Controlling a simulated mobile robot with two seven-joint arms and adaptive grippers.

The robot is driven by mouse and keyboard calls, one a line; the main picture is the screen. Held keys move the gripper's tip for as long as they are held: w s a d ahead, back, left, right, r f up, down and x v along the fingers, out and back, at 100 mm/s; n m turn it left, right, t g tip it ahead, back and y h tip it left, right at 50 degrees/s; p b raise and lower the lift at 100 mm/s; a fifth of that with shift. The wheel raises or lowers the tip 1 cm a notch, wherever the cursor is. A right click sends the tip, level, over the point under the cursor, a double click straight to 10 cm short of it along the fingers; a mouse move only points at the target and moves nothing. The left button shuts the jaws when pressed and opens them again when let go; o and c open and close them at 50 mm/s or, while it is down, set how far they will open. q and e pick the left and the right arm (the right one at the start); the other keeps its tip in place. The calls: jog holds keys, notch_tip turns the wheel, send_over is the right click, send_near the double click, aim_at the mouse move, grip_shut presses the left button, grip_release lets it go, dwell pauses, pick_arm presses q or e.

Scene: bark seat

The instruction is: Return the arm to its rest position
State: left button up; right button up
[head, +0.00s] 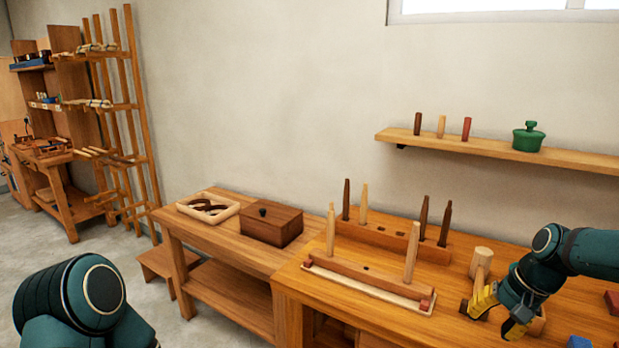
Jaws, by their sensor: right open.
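My right gripper (497,315) has yellow fingers spread apart. It reaches in from the right over the workbench (355,323), with its fingertips low near the bench top. I see nothing held between the fingers. A mallet-like wooden piece (481,262) stands just behind the gripper, and small dark and light blocks lie around the fingers, partly hidden by them. My left arm (75,300) shows at the lower left as a dark green link; its gripper is out of view.
Two wooden peg racks (357,284) (380,238) with upright pegs stand left of the gripper. A brown lidded box (271,223) and a light tray (207,209) sit on the side table. A wall shelf (490,152) holds pegs and a green pot (528,137). A blue block (578,342) lies at front right.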

jog(key=a+f+n, duration=0.1)
jog(key=a+f, duration=0.5)
jog(key=f, duration=0.2)
jog(key=a+f+n, duration=0.1)
jog(key=a+f, duration=0.4)
jog(key=f, duration=0.4)
jog(key=s+a+f+n, duration=0.2)
jog(key=s+a+f, duration=1.1)
jog(key=s+a, duration=0.1)
jog(key=shift+s+f+n+y, duration=0.25)
jog(key=shift+s+n+y, duration=0.05)
jog(key=shift+s, duration=0.15)
jog(key=shift+a, duration=0.1)
